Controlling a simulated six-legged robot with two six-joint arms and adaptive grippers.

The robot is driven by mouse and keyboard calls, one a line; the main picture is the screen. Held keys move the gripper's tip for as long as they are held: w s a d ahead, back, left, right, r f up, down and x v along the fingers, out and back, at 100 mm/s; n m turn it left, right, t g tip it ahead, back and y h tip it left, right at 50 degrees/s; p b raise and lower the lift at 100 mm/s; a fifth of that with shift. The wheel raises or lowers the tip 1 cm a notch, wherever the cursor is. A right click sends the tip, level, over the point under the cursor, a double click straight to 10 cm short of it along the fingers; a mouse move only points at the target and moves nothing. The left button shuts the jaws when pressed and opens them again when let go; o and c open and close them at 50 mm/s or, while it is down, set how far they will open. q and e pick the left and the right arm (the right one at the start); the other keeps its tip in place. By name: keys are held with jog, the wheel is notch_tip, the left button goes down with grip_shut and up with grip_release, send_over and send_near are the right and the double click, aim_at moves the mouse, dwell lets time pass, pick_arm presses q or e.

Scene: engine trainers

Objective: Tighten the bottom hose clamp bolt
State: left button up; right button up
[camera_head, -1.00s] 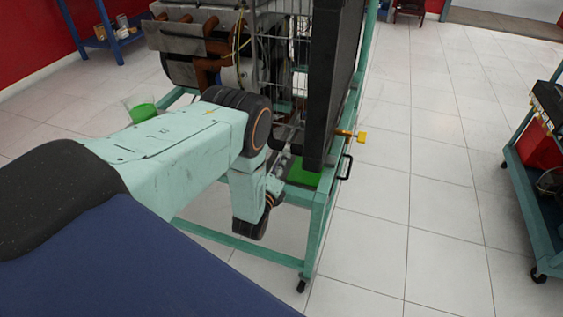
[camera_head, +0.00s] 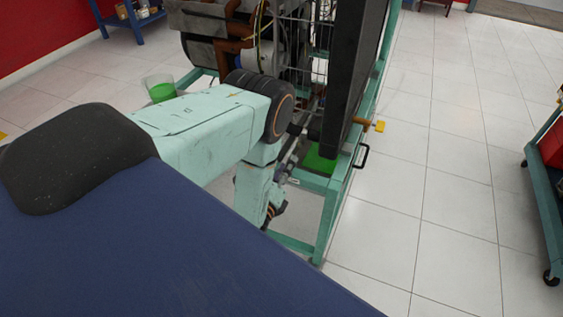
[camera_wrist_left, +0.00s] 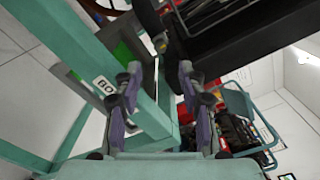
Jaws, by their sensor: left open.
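My left gripper (camera_wrist_left: 160,88) is open in the left wrist view, with its two fingers apart and nothing held between them. Past the fingertips is a dark hose-like part (camera_wrist_left: 147,18) with a small round metal fitting (camera_wrist_left: 160,43) at its lower end. I cannot tell whether this fitting is the bottom hose clamp bolt. In the head view my left arm reaches to the lower part of the engine trainer, and the gripper (camera_head: 288,165) is small and partly hidden beside the black radiator (camera_head: 352,75). My right gripper is not in view.
The trainer's teal frame (camera_head: 328,215) stands close around the gripper; a frame bar (camera_wrist_left: 150,118) shows near the left finger. A yellow-ended handle (camera_head: 378,126) and a black handle (camera_head: 362,156) stick out right. Tiled floor (camera_head: 430,190) is clear between the trainer and a cart (camera_head: 545,190).

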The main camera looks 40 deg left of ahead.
pick_arm(q)
jog(key=shift+v, duration=1.7)
